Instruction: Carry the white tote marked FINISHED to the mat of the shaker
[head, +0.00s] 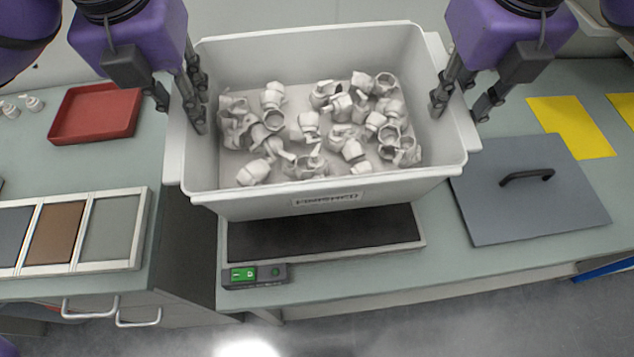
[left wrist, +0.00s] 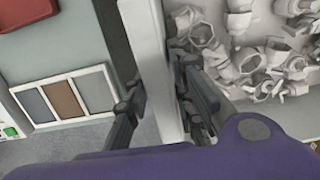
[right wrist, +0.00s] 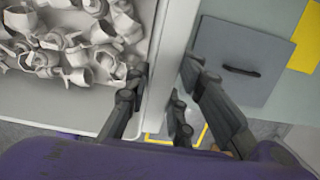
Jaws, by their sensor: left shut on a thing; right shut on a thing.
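The white tote (head: 300,208) marked FINISHED holds several pale cap-like parts (head: 308,125). It hangs between my two grippers, above or over the dark mat of the shaker (head: 320,236); I cannot tell for sure whether its bottom touches the mat. My left gripper (head: 180,110) is shut on the tote's left wall, and the left wrist view shows its fingers on both sides of that wall (left wrist: 150,60). My right gripper (head: 458,105) is shut on the right wall, which also shows in the right wrist view (right wrist: 170,70). The shaker's back part is hidden by the tote.
A grey lid with a black handle (head: 530,195) lies at right, close to the tote. Yellow sheets (head: 572,127) lie behind it. A red tray (head: 95,113) and a framed three-panel holder (head: 70,232) are at left.

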